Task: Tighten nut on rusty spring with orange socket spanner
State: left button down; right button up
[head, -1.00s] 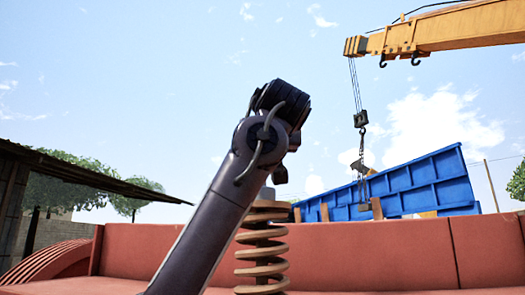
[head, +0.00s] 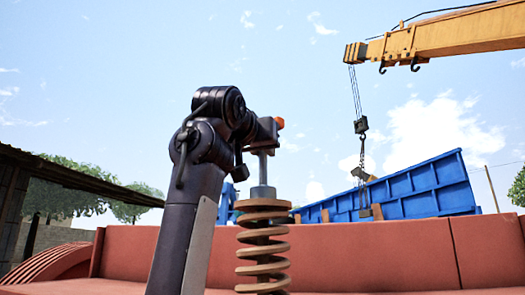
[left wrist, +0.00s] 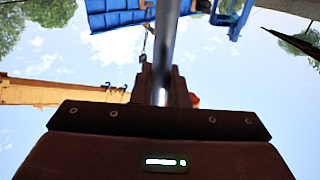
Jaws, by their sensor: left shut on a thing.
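The rusty spring (head: 262,247) stands upright in the middle of the head view, at the red-brown machine wall. My left gripper (head: 268,130) is above it, shut on the spanner, whose orange end (head: 279,123) shows just beyond the fingers. The spanner's metal shaft (head: 262,168) runs down from the gripper, nearly upright, to a grey cylinder (head: 262,192) on the spring's top. I cannot tell how much of that cylinder is socket; the nut is not clearly visible. In the left wrist view, the metal shaft (left wrist: 166,45) passes by the fingers, with an orange bit (left wrist: 194,101) beside them. My right gripper is not in view.
A red-brown machine wall (head: 370,257) spans the bottom of the head view. Behind it are a blue metal body (head: 420,188) and a yellow crane boom (head: 440,40) with a hanging hook (head: 361,125). Open sky surrounds my left gripper.

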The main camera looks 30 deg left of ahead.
pick_arm(q)
jog(key=m+h, duration=0.3)
jog(key=h, duration=0.2)
jog(key=shift+r, duration=0.1)
jog(key=shift+m+h, duration=0.6)
jog(key=shift+h, duration=0.2)
jog(key=shift+m+g+h+p, duration=0.55)
jog(key=shift+m+h, duration=0.45)
jog(key=shift+h, duration=0.5)
jog(key=shift+n+y, duration=0.3)
jog(key=shift+y, duration=0.1)
jog(key=c, duration=1.3)
grip_release()
jog(key=shift+d, duration=0.1)
jog(key=shift+c, duration=0.2)
jog(key=shift+w, duration=0.1)
